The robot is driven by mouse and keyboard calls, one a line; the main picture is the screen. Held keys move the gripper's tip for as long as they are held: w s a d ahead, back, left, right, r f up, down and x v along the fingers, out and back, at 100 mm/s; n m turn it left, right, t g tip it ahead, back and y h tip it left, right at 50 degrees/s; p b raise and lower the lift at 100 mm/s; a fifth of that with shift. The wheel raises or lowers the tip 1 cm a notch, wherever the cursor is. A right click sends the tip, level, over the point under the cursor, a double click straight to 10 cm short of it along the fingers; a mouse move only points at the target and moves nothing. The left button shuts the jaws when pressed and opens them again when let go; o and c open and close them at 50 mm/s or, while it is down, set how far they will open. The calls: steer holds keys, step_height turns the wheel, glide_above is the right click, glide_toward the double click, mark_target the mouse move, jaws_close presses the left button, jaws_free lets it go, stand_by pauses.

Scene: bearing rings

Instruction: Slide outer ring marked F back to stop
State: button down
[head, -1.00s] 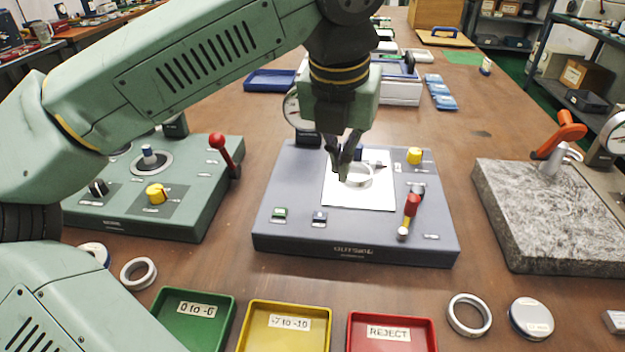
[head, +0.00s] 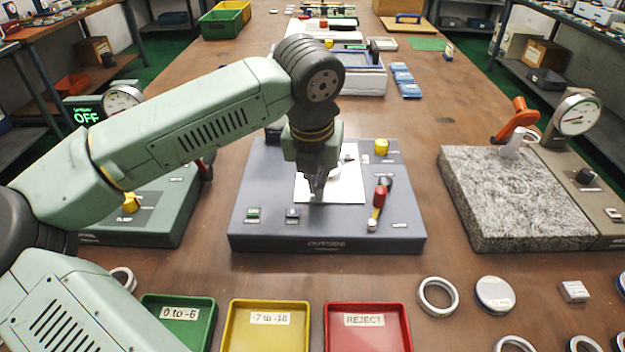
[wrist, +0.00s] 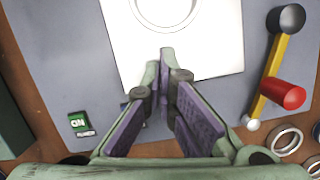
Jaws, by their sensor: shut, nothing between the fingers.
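A pale ring (wrist: 166,29) lies flat on the white plate (wrist: 218,58) in the wrist view, cut off by the top edge. No letter can be read on it. In the head view the white plate (head: 352,192) sits on the grey fixture marked OUTSIDE (head: 270,222), and my gripper hides most of the ring. My gripper (head: 317,193) points down over the front part of the plate. In the wrist view its fingertips (wrist: 166,56) meet with nothing between them, on the near side of the ring and apart from it in the picture.
A lever with a red grip (head: 380,196) and a yellow knob (head: 381,147) stand on the fixture's right side. A granite stand (head: 490,200) is to the right. Green (head: 208,312), yellow (head: 305,312) and red (head: 406,312) trays are in front. Loose rings lie front right.

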steer(key=shift+w, duration=0.35)
steer(key=shift+f, duration=0.1)
steer(key=shift+w+d+f+b, duration=0.15)
steer(key=shift+w+b, duration=0.4)
steer(key=shift+b, duration=0.4)
steer(key=shift+w+r, duration=0.15)
steer(key=shift+r, duration=0.25)
